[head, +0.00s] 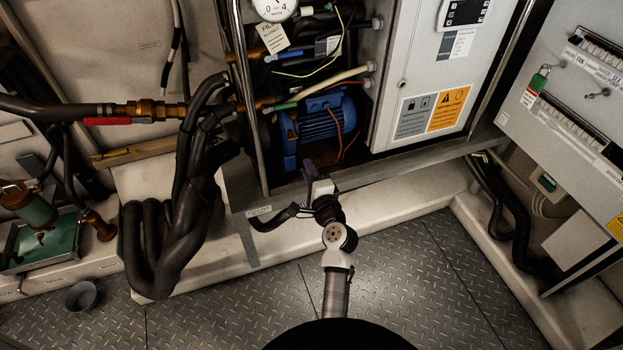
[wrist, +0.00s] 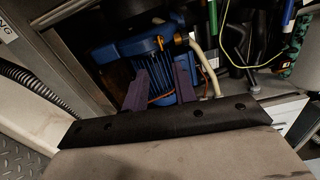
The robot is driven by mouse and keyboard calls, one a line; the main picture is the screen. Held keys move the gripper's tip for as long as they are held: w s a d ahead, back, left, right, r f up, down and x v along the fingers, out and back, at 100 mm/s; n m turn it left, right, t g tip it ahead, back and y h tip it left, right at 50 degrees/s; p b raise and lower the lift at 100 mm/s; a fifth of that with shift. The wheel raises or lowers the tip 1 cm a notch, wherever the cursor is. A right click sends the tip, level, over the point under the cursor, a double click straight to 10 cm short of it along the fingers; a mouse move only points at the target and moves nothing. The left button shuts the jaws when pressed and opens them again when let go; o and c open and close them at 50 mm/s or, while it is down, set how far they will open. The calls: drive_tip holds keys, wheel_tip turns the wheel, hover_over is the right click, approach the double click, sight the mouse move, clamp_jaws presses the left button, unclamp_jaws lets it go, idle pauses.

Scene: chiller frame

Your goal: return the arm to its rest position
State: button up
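My arm (head: 337,290) reaches up from the bottom middle of the head view towards the open lower bay of the chiller frame. My gripper (head: 308,170) is at the bay's lower front edge, below the blue motor (head: 318,122). In the wrist view, the two purple fingers of my gripper (wrist: 161,88) stand apart with nothing visibly held between them. The blue motor also shows behind them in the wrist view (wrist: 148,40); the gap between fingers and motor is hard to judge.
Thick black insulated hoses (head: 180,215) hang to the left of my arm. The grey control box (head: 425,75) is at upper right, and a fuse cabinet (head: 570,110) stands further right. A small grey cup (head: 81,296) is at lower left.

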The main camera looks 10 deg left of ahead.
drive_tip(key=shift+v, duration=0.95)
